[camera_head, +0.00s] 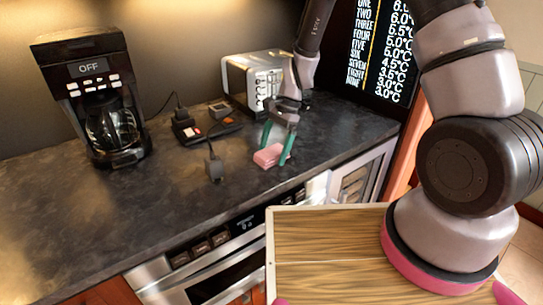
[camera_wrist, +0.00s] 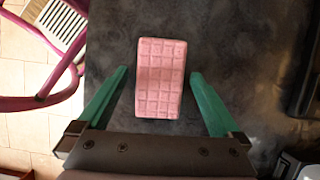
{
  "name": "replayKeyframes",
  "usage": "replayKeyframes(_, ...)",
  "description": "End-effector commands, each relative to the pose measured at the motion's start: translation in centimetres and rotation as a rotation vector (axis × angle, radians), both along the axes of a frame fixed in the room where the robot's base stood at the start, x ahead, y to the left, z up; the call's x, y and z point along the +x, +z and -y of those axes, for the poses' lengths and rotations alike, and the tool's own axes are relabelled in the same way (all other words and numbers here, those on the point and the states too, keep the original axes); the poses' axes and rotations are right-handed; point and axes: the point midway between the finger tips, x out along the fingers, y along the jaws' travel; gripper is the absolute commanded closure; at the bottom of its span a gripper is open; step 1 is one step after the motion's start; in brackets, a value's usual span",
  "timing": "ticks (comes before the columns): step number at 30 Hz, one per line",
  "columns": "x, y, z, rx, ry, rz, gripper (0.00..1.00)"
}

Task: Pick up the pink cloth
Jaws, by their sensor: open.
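The pink cloth (camera_head: 268,156) is a small folded block with a grid texture, lying flat on the dark countertop near its front edge. In the wrist view the cloth (camera_wrist: 161,78) lies between and ahead of the two green fingers. My gripper (camera_head: 278,144) is open, pointing down at the cloth. In the wrist view my gripper (camera_wrist: 160,82) has one finger on each side of the cloth, with gaps visible on both sides. I cannot tell exactly how far the fingertips are above the counter.
A coffee maker (camera_head: 98,95) stands at the left and a toaster (camera_head: 254,78) behind my gripper. A black plug with a cord (camera_head: 213,166) lies left of the cloth, near a black device (camera_head: 190,130). An oven (camera_head: 225,270) is below the counter (camera_head: 60,205). The front left counter is clear.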

Motion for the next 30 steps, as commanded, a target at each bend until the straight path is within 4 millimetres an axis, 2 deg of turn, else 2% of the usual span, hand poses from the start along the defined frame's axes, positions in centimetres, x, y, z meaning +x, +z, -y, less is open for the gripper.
replayKeyframes(4,0.0,0.0,0.0,0.000,0.000,0.000,0.00)
replayKeyframes(10,0.0,0.0,0.0,0.000,0.000,0.000,0.77)
replayKeyframes(11,0.0,0.0,0.0,0.000,0.000,0.000,0.80)
replayKeyframes(20,0.1,0.7,0.0,0.001,0.001,0.003,0.80)
replayKeyframes(23,0.1,2.1,-0.1,0.002,0.002,0.005,0.80)
replayKeyframes(30,0.1,7.2,-0.1,0.002,0.001,0.006,0.80)
